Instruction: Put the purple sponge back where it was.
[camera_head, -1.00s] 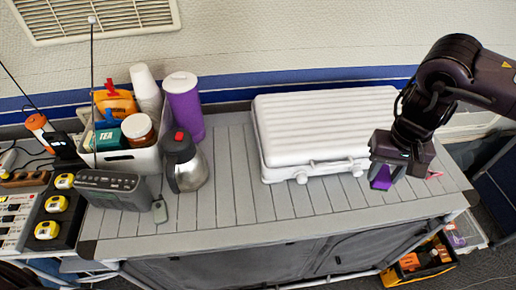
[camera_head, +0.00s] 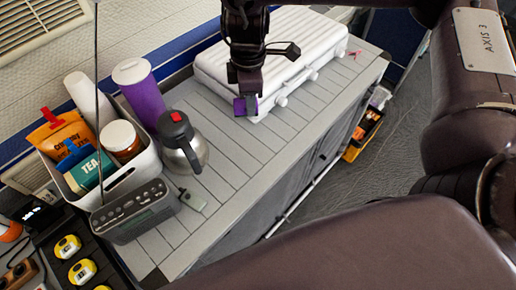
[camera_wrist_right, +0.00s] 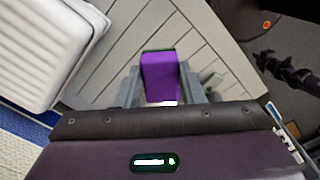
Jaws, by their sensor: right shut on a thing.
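My right gripper (camera_head: 246,96) is shut on the purple sponge (camera_head: 246,106) in the head view. It hangs in front of the near left end of the white ribbed case (camera_head: 270,50), over the grey slatted counter. In the right wrist view the sponge (camera_wrist_right: 159,76) stands between the two grey fingers of the right gripper (camera_wrist_right: 159,90), with bare slats beyond it. I cannot tell whether the sponge touches the counter or the case. My left gripper is not in view.
A dark radio (camera_head: 135,212) is in front of the bin. The counter (camera_head: 235,145) between jug and case is clear.

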